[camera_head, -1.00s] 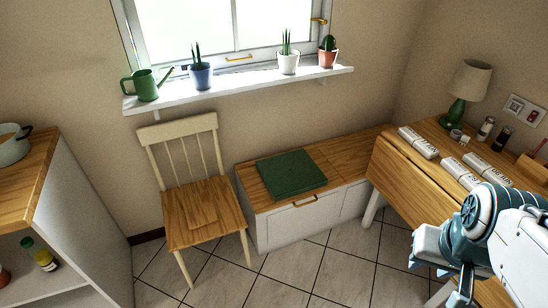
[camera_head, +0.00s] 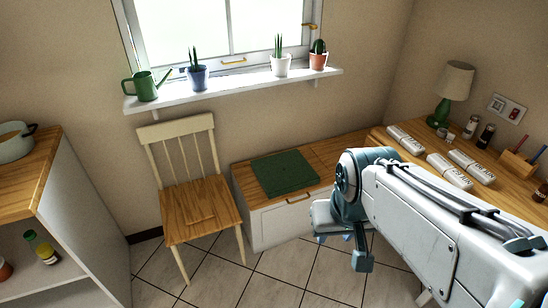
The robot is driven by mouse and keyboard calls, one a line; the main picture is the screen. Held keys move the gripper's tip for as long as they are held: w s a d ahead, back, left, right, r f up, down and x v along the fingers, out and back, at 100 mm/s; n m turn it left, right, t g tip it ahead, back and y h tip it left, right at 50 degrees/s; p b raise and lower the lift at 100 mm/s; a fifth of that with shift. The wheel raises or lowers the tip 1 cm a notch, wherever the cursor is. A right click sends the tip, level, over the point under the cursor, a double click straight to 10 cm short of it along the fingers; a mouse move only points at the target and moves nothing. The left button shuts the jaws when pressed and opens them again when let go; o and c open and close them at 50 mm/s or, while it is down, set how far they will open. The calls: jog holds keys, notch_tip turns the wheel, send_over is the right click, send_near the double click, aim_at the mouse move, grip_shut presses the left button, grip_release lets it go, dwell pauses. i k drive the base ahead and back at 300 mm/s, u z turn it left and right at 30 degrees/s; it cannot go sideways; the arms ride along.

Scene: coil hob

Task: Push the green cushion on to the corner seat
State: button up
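The flat green cushion (camera_head: 285,174) lies on the left part of the wooden-topped bench (camera_head: 240,180) under the window. The bench top runs right into the room corner, and its bare right part (camera_head: 335,148), which looks like the corner seat, is partly hidden by the table and my arm. My gripper (camera_head: 342,248) is in front of the bench, to the right of and below the cushion in the picture, and apart from it. It seems to hold nothing.
A wooden chair (camera_head: 200,213) stands just left of the bench. A table (camera_head: 470,125) with wrapped papers (camera_head: 453,170) and a lamp (camera_head: 450,92) is at right. Potted plants and a watering can (camera_head: 147,86) stand on the sill above. Tiled floor (camera_head: 215,270) is free in front.

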aim_at(285, 172)
jog(key=u, duration=0.35)
jog(key=i, duration=0.55)
jog(key=u, duration=0.45)
jog(key=i, duration=1.35)
jog(key=z, duration=0.55)
